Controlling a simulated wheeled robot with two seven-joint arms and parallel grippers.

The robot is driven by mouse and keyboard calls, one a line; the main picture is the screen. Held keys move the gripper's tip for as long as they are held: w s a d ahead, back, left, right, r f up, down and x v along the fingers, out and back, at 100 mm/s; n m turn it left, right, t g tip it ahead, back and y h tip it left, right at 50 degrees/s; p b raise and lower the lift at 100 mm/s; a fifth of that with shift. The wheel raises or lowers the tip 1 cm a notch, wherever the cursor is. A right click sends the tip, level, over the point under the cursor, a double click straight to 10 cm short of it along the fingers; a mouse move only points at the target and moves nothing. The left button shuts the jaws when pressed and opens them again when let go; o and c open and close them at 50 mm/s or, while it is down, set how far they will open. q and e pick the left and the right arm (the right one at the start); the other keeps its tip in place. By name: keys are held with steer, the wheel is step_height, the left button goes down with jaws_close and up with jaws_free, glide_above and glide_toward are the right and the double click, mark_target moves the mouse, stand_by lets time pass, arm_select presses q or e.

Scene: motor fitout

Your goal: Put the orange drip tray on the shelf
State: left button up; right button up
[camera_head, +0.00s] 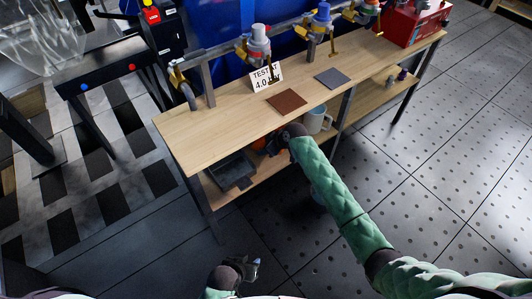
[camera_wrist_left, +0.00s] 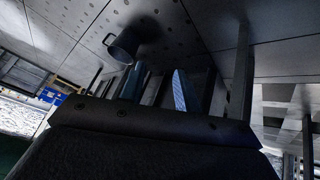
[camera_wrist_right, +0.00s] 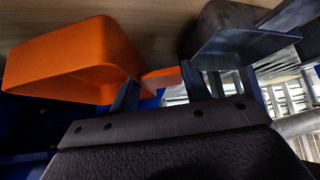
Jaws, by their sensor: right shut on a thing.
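The orange drip tray (camera_wrist_right: 75,60) fills the left of the right wrist view, close to a wooden surface. Only a small orange patch (camera_head: 259,145) shows in the head view, under the bench top's front edge. My right gripper (camera_head: 276,145) reaches in there. In the right wrist view its fingers (camera_wrist_right: 185,88) are shut on a narrow orange tab of the tray. The lower shelf (camera_head: 213,192) is wooden and partly shaded; I cannot tell whether the tray touches it. My left gripper (camera_head: 250,268) is low over the floor, open and empty; its fingers (camera_wrist_left: 160,90) show apart.
A dark tray (camera_head: 232,170) sits on the lower shelf's left part; it also shows in the right wrist view (camera_wrist_right: 235,35). A pale mug (camera_head: 316,120) stands right of my right gripper. The bench top (camera_head: 200,125) overhangs. A dark bucket-like vessel (camera_wrist_left: 124,46) stands on the floor.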

step_height(320, 180, down, 4)
steer(key=shift+r, duration=0.25)
steer(key=shift+f, duration=0.3)
steer(key=o, duration=1.5)
arm_select(q)
steer(key=shift+s+f, duration=0.15)
steer(key=shift+s, duration=0.05)
steer(key=shift+r, duration=0.2)
